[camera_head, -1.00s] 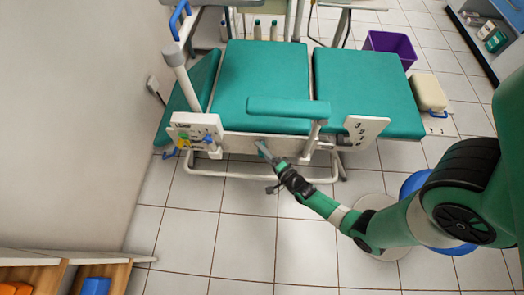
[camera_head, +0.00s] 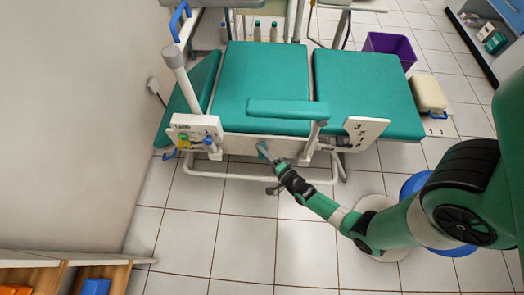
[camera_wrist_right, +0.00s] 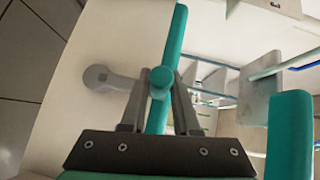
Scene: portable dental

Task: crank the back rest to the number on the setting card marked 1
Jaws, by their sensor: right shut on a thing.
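A treatment chair with green pads has a seat (camera_head: 265,85) and a white side frame. My right gripper (camera_head: 266,150) is at the chair's near side, below the armrest. In the right wrist view my right gripper (camera_wrist_right: 159,100) is shut on the green crank knob (camera_wrist_right: 160,80). A grey crank arm (camera_wrist_right: 115,80) runs left from the knob to a round hub on the pale panel. A white plate with several digits (camera_head: 364,130) stands right of the gripper; I cannot tell which card is marked 1. My left gripper is not in view.
A white panel with coloured knobs (camera_head: 196,135) is at the chair's left end. A green armrest (camera_head: 288,108) is above my right gripper. A blue-and-white round base (camera_head: 420,190) stands under my arm. A purple bin (camera_head: 390,47) is behind. The front floor is clear.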

